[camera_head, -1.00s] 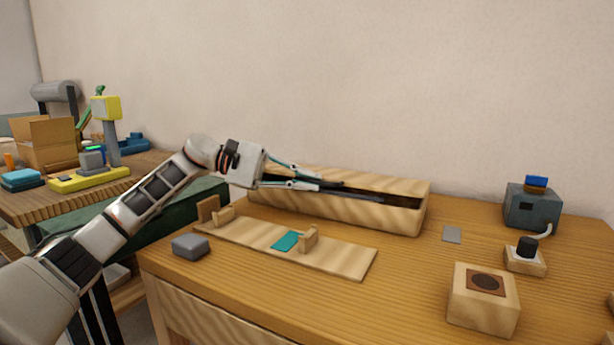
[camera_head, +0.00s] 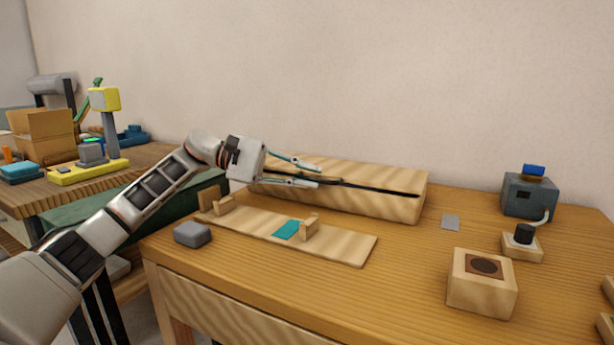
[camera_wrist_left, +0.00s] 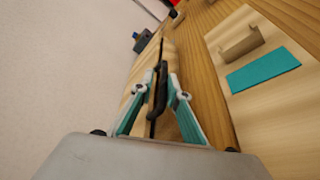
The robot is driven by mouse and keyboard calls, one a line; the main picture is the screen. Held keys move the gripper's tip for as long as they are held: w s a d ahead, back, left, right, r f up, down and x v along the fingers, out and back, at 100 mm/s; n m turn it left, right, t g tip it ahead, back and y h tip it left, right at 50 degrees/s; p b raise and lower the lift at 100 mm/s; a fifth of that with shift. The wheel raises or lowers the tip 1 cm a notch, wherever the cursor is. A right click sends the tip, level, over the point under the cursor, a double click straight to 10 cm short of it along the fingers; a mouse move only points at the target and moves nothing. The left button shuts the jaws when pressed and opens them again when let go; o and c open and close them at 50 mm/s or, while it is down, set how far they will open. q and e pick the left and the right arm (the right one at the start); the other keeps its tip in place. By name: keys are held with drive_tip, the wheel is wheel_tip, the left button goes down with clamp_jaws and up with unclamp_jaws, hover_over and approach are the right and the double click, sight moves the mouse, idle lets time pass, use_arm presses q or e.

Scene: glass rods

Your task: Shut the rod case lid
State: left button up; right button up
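The rod case (camera_head: 400,208) is a long pale wooden box at the back of the table. Its lid (camera_head: 370,174) lies over the top, with a long dark strip showing along it; I cannot tell if this is a gap or part of the lid. My left gripper (camera_head: 322,176) is over the left half of the case. In the left wrist view its fingers (camera_wrist_left: 160,80) close in on both sides of a dark handle (camera_wrist_left: 158,90) on the case top. The fingers hide part of the strip. My right gripper is not in view.
A wooden board (camera_head: 345,250) with upright holders and a teal patch (camera_head: 287,230) lies in front of the case. A grey block (camera_head: 192,234) is at left. A wooden block (camera_head: 482,283) and a blue-grey device (camera_head: 530,197) are at right.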

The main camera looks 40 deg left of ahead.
use_arm(q)
drive_tip(key=shift+s+a+r, duration=0.1)
drive_tip(key=v, duration=1.1)
drive_tip(key=shift+s+a, duration=0.25)
drive_tip(key=shift+a, duration=0.05)
